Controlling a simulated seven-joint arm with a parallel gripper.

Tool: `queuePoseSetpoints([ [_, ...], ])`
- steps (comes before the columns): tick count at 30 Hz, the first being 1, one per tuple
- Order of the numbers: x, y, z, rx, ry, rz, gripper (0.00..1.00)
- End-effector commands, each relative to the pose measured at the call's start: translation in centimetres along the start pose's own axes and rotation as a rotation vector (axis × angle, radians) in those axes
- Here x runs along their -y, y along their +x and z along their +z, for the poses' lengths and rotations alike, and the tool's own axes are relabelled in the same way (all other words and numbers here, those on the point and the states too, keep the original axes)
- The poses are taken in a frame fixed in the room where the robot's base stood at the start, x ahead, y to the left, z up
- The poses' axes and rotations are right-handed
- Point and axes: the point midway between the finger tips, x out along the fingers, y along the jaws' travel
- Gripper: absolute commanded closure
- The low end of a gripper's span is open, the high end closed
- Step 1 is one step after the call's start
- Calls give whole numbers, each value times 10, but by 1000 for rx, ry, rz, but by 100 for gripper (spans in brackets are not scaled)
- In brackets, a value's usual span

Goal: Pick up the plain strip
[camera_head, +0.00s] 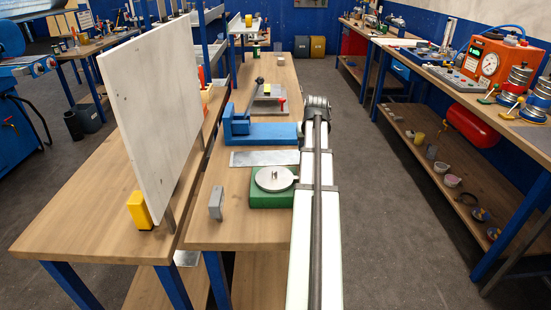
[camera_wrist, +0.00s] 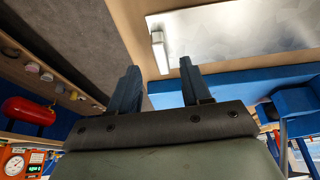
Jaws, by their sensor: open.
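A flat, shiny grey metal sheet (camera_head: 265,158), the only plain strip-like piece I make out, lies on the wooden bench between the blue block and the green base. Its right end is hidden behind my arm in the head view. In the wrist view the sheet (camera_wrist: 240,32) lies beyond my fingers, with a narrow pale bar (camera_wrist: 159,52) at its left end. I cannot tell whether the bar is fixed to the sheet. My gripper (camera_wrist: 159,66) is open and empty, its fingertips apart on either side of the bar in the picture.
A blue fixture (camera_head: 265,132) stands behind the sheet and a green base with a round metal disc (camera_head: 273,179) in front. A small grey block (camera_head: 216,203) stands at the bench's left edge. A tall white panel (camera_head: 153,100) stands on the left bench.

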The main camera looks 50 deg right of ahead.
Motion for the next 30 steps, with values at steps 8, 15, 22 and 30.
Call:
queuePoseSetpoints([
  [8,2,32,-1,0,0,0,52],
  [15,2,35,-1,-1,0,0,52],
  [22,2,35,-1,-1,0,0,70],
  [30,2,34,-1,-1,0,0,96],
])
